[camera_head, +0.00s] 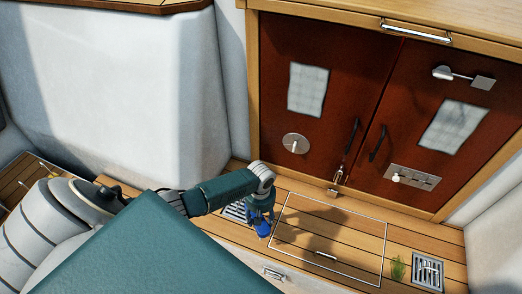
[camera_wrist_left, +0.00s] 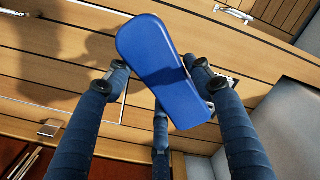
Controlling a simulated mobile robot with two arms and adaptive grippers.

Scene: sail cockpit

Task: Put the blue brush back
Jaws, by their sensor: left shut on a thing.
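The blue brush (camera_head: 263,229) is at my left gripper (camera_head: 262,214), which points down over the wooden deck in front of the doors. In the left wrist view the blue brush (camera_wrist_left: 152,58) shows a broad, smooth, rounded blue side between the fingers of my left gripper (camera_wrist_left: 158,78). The gripper is shut on it. The brush's far side is hidden, and no bristles show. I cannot tell from the head view whether the brush touches the deck. My right gripper is not in view.
A metal-framed hatch (camera_head: 325,240) lies right of the gripper. A grate (camera_head: 236,211) is beside the arm; another grate (camera_head: 428,270) and a green glass (camera_head: 398,267) are at right. Red-brown doors (camera_head: 320,85) with dark handles stand behind. A white wall block (camera_head: 130,85) rises at left.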

